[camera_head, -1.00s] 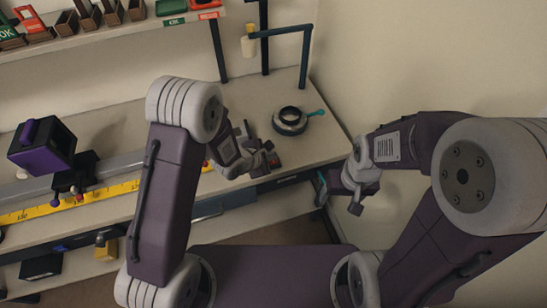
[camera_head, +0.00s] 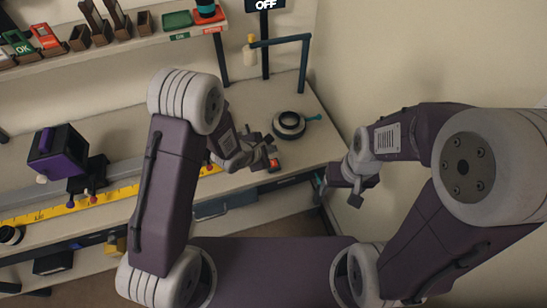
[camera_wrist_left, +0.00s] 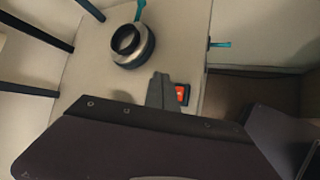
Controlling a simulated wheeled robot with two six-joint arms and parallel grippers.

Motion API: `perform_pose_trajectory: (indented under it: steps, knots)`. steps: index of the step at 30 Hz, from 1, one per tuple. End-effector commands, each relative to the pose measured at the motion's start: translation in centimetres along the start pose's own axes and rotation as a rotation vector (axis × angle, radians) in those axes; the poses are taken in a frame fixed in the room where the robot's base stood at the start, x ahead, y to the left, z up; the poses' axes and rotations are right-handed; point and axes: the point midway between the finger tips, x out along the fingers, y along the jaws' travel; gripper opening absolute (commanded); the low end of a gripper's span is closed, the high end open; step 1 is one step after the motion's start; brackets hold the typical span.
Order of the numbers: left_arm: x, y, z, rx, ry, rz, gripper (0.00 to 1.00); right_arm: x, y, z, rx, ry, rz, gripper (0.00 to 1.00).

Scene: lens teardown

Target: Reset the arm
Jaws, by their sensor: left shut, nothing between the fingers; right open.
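My left arm comes in from the left in the head view, and its gripper (camera_head: 268,158) is shut and empty over the front part of the workbench. In the left wrist view the shut fingers (camera_wrist_left: 160,92) point toward the bench top. A black ring-shaped part with a teal handle (camera_head: 289,124) lies on the bench beyond the left gripper, apart from it; it also shows in the left wrist view (camera_wrist_left: 133,45). My right gripper (camera_head: 338,190) is open and empty, off the right end of the bench.
A purple-and-black device (camera_head: 57,152) stands on a rail with a yellow ruler (camera_head: 98,198) at left. A teal post frame (camera_head: 303,66) stands at the back. A shelf holds a green tray (camera_head: 178,19) and several bins. A red switch (camera_wrist_left: 182,94) sits by the bench edge.

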Motion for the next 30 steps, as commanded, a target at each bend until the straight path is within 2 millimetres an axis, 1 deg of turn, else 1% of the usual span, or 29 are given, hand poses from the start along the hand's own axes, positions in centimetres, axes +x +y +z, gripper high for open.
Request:
perform_pose_trajectory:
  steps: [14, 16, 17, 20, 21, 22, 23, 24, 26, 27, 29, 30]
  knots:
    - [0.0, 0.1, -0.2, -0.004, 0.003, 0.002, 0.0, 0.1, 0.0, 0.0, 0.0, 0.0, 0.0, 0.7]
    - [-0.5, 1.5, -0.1, -0.009, -0.001, 0.032, 0.0, 0.1, 0.0, 0.0, 0.0, 0.0, 0.0, 0.7]
    - [-1.0, 2.7, 0.1, -0.01, -0.007, 0.056, 0.0, 0.1, 0.0, 0.0, 0.0, 0.0, 0.0, 0.7]
    - [-4.2, 7.7, 1.0, -0.023, -0.022, 0.172, 0.0, 0.1, 0.0, 0.0, 0.0, 0.0, 0.0, 0.7]
    - [-6.4, 9.8, 0.7, -0.04, -0.001, 0.22, 0.0, 0.1, 0.0, 0.0, 0.0, 0.0, 0.0, 0.7]
    - [-8.0, 10.9, 0.1, -0.026, 0.032, 0.245, 0.0, 0.1, 0.0, 0.0, 0.0, 0.0, 0.0, 0.7]
    - [-9.6, 11.6, -0.8, 0.015, 0.081, 0.256, 0.0, 0.1, 0.0, 0.0, 0.0, 0.0, 0.0, 0.7]
    - [-11.7, 11.9, -2.3, 0.1, 0.159, 0.248, 0.0, 0.1, 0.0, 0.0, 0.0, 0.0, 0.0, 0.7]
    - [-14.0, 11.3, -4.2, 0.239, 0.261, 0.198, 0.0, 0.1, 0.0, 0.0, 0.0, 0.0, 0.0, 0.7]
    - [-15.4, 10.5, -5.3, 0.336, 0.317, 0.148, 0.0, 0.1, 0.0, 0.0, 0.0, 0.0, 0.0, 0.7]
    - [-17.2, 8.8, -6.8, 0.49, 0.383, 0.046, 0.0, 0.1, 0.0, 0.0, 0.0, 0.0, 0.0, 0.7]
    - [-18.3, 7.4, -7.6, 0.6, 0.411, -0.035, 0.0, 0.1, 0.0, 0.0, 0.0, 0.0, 0.0, 0.7]
